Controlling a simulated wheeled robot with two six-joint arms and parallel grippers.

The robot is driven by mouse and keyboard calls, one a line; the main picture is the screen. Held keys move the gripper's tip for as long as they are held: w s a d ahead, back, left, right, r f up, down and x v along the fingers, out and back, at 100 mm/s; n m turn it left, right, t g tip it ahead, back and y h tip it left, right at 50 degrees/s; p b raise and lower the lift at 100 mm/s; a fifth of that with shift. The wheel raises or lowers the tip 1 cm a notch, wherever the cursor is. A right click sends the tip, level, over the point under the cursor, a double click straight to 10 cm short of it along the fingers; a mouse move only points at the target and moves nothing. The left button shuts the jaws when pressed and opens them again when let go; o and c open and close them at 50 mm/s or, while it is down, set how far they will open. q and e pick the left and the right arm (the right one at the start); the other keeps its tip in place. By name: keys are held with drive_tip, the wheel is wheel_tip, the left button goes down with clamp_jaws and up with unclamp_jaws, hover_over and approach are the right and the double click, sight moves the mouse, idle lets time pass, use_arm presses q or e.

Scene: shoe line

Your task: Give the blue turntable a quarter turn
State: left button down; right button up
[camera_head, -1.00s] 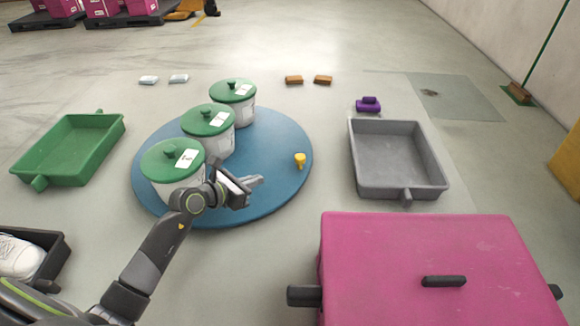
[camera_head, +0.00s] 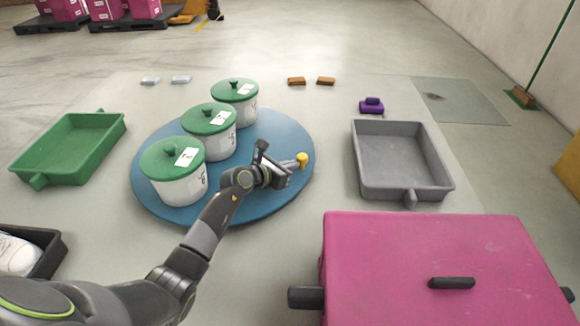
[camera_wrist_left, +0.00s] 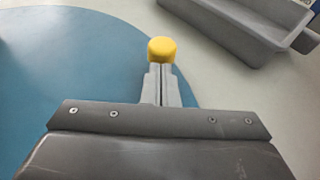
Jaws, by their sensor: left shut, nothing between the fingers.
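The blue turntable (camera_head: 240,196) is a round disc on the table. Three white pots with green lids stand in a row along its left side: a near pot (camera_head: 180,188), a middle pot (camera_head: 217,143) and a far pot (camera_head: 246,108). A yellow peg (camera_head: 302,159) stands near its right edge. My left gripper (camera_head: 292,164) is shut and empty, with its fingertips right at the peg. In the left wrist view the yellow peg (camera_wrist_left: 161,49) shows just beyond the closed fingertips (camera_wrist_left: 160,68); I cannot tell whether they touch. My right gripper is not in view.
A green tray (camera_head: 113,143) lies left and a grey tray (camera_head: 447,180) right of the turntable. A pink box (camera_head: 400,250) fills the near right. A black tray with a white shoe (camera_head: 15,256) is at the near left. Small purple (camera_head: 371,106) and brown blocks (camera_head: 297,81) lie behind.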

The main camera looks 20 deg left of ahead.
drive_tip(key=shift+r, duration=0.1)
